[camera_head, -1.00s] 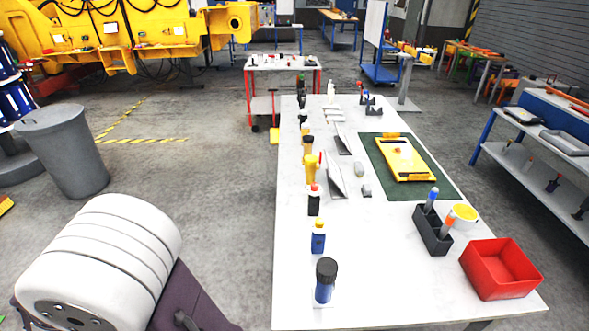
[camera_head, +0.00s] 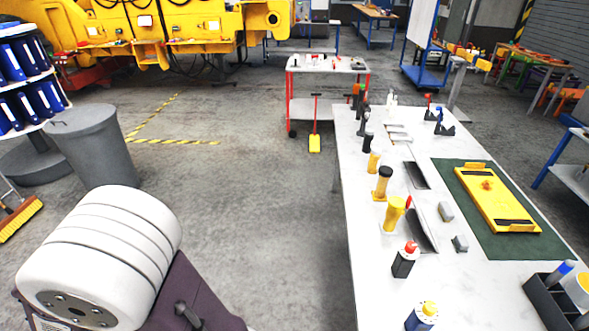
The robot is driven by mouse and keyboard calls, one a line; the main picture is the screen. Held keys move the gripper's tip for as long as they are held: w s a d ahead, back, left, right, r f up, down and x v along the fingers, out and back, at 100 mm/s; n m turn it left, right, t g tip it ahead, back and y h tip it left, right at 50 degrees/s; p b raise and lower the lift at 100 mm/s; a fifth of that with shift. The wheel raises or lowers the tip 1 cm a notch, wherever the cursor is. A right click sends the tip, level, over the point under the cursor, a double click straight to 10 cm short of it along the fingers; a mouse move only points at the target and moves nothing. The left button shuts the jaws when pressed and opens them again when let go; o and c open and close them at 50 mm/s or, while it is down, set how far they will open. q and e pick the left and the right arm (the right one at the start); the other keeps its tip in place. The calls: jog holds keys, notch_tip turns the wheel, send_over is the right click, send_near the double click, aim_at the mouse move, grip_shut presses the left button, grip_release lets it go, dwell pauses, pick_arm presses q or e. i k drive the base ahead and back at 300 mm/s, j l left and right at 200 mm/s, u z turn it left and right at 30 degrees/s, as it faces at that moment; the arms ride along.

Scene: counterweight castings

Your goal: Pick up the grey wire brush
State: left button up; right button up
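I cannot make out a grey wire brush for certain. Two small grey blocks, one farther back (camera_head: 446,212) and one nearer (camera_head: 460,243), lie on the white table (camera_head: 390,290), left of the green mat (camera_head: 545,246). They are too small to identify. Neither of my grippers is in view.
Bottles and canisters, including a yellow one (camera_head: 394,213), line the table's left edge. A yellow casting (camera_head: 497,200) lies on the mat. A grey bin (camera_head: 97,150) and a yellow broom (camera_head: 20,219) stand left. The floor between is clear.

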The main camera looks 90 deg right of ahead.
aim_at(447, 215)
jog(key=l+u, duration=0.3)
jog(key=l, duration=0.35)
jog(key=l+u, duration=0.35)
jog(key=l, duration=0.35)
jog(key=k+l+u, duration=0.15)
jog(key=l+u, duration=0.15)
jog(key=l, duration=0.35)
jog(key=k+l+u, duration=0.15)
jog(key=u, duration=0.35)
jog(key=k+l+u, duration=0.2)
jog(key=u, duration=0.3)
jog(key=k+l+u, duration=0.15)
jog(key=u, duration=0.3)
jog(key=k+u, duration=0.35)
jog(key=u, duration=0.15)
jog(key=k+j+u, duration=0.1)
jog(key=u, duration=0.4)
jog(key=k+j+u, duration=0.2)
jog(key=u, duration=0.3)
jog(key=k+j+u, duration=0.1)
jog(key=u, duration=0.3)
jog(key=j+u, duration=0.2)
jog(key=u, duration=0.15)
jog(key=k+j, duration=0.05)
